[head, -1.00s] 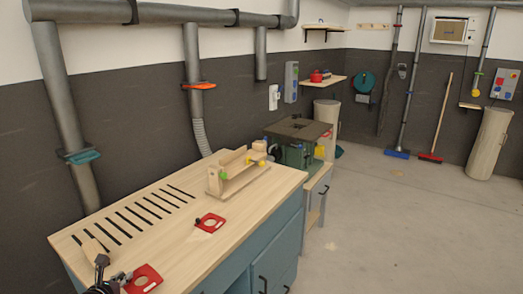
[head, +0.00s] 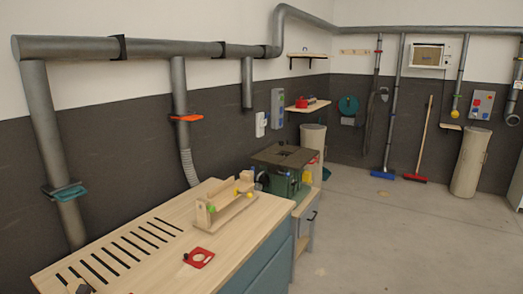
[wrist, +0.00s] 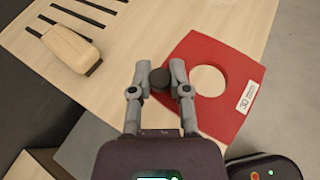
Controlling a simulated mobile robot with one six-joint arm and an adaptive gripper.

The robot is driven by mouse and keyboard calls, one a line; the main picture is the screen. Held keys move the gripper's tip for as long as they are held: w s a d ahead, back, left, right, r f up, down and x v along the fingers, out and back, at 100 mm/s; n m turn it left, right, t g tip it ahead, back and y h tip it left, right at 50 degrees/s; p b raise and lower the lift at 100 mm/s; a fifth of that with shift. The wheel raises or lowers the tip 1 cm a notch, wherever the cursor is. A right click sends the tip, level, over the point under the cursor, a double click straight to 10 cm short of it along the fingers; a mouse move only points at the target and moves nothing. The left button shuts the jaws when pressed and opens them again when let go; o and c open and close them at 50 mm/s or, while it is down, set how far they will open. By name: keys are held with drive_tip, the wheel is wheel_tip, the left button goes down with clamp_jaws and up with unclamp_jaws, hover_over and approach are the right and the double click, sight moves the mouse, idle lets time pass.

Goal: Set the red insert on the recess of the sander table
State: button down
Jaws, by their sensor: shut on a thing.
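In the wrist view my gripper (wrist: 159,72) is shut on the black knob (wrist: 159,79) of a red insert (wrist: 237,78). The insert is a flat plate with a round hole and a white label reading 30. I cannot tell whether it is clear of the bench. My gripper is out of the head view.
The wooden bench (head: 140,262) has a row of dark slots. A wooden jig (head: 228,207) with yellow and green knobs stands near its far end. A wooden block (wrist: 68,42) lies by the slots. Open floor (head: 385,235) lies to the right.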

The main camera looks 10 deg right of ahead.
drive_tip(key=shift+r+p, duration=1)
drive_tip(key=shift+r, duration=0.45)
drive_tip(key=shift+w, duration=0.15)
